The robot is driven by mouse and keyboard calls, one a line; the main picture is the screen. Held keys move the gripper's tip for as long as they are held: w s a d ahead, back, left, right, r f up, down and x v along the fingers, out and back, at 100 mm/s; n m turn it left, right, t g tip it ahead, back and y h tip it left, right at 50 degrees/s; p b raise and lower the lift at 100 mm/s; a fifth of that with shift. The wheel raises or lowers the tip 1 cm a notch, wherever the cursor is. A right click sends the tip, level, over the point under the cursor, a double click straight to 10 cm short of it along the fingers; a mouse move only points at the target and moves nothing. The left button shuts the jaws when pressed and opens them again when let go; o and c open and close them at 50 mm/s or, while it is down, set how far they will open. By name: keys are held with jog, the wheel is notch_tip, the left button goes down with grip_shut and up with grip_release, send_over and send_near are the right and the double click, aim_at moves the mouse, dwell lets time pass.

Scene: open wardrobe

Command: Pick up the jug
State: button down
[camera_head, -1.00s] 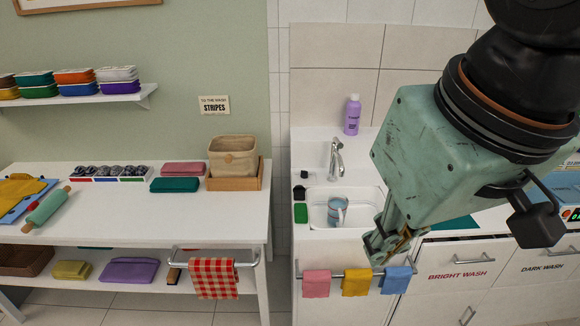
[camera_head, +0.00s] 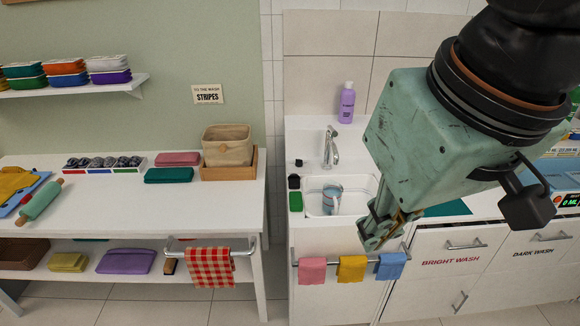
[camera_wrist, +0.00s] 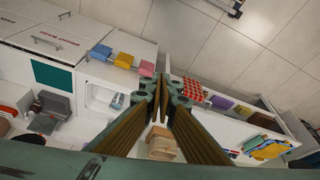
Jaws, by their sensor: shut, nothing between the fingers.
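A blue-grey jug (camera_head: 332,199) with a light handle stands in the white sink basin (camera_head: 313,208), below the tap. My gripper (camera_head: 366,243) is in front of and to the right of the sink, apart from the jug, pointing down by the towel rail. It is shut with nothing held.
A chrome tap (camera_head: 331,148) rises behind the basin, with a purple bottle (camera_head: 347,103) behind it. Pink, yellow and blue cloths (camera_head: 351,268) hang on the front rail. A white table (camera_head: 110,206) stands to the left. Bright-wash drawer (camera_head: 452,250) is to the right.

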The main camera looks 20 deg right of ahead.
dwell(0.4)
jog(key=c, duration=1.3)
grip_release()
jog(key=shift+r, duration=0.1)
